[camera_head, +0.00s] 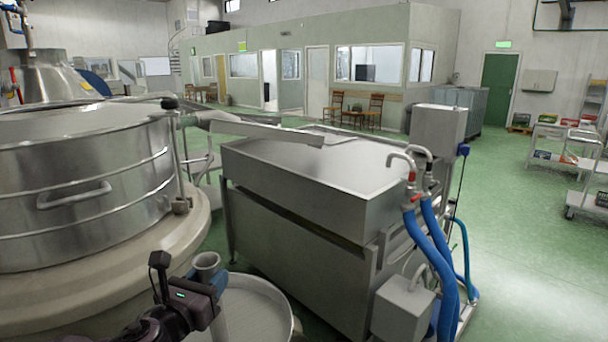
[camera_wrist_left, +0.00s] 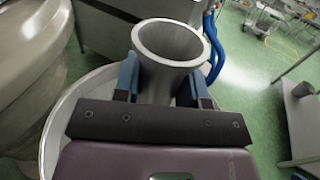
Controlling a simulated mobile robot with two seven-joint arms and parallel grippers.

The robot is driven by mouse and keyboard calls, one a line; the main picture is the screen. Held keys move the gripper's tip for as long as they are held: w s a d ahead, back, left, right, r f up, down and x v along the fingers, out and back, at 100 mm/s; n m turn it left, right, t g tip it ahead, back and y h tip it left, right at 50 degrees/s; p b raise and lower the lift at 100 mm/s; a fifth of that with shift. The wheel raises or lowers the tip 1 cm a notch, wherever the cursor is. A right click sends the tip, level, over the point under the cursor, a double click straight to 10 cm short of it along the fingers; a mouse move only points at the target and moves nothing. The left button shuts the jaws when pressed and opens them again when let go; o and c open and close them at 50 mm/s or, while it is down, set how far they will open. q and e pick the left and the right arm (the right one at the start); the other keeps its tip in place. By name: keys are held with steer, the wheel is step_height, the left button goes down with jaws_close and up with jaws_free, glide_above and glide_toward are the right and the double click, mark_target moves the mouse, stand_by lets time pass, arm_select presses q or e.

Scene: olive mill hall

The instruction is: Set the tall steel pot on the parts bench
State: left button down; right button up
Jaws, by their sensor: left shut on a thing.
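The tall steel pot (camera_head: 207,262) is a grey, open-topped cylinder near the bottom of the head view. My left gripper (camera_head: 207,281) is shut on it. In the left wrist view, the blue fingers of my left gripper (camera_wrist_left: 165,88) clasp the pot (camera_wrist_left: 168,48) on two sides below its rim. The pot looks empty at the mouth; its lower part is hidden by my gripper. A grey table edge (camera_wrist_left: 307,160) shows at the right of the left wrist view; I cannot tell whether it is the parts bench. My right gripper is not in view.
A wide round pan (camera_head: 262,306) lies below and beside the pot. A big steel vat (camera_head: 75,235) stands left, a steel tank machine (camera_head: 290,215) with blue hoses (camera_head: 430,245) ahead. Shelf carts (camera_head: 556,142) stand far right. Green floor is open at right.

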arm_select(q)
steer(key=s+a+f+n+y, duration=0.1)
steer(key=s+f, duration=0.1)
steer(key=s+a+f+n+y, duration=0.1)
steer(key=s+f+y, duration=0.1)
steer(key=s+f, duration=0.1)
steer(key=s+a+f+n+y, duration=0.1)
steer(key=s+f+y, duration=0.1)
steer(key=s+f, duration=0.1)
steer(key=shift+s+f+t, duration=0.15)
steer(key=shift+f+t, duration=0.1)
steer(key=shift+t, duration=0.15)
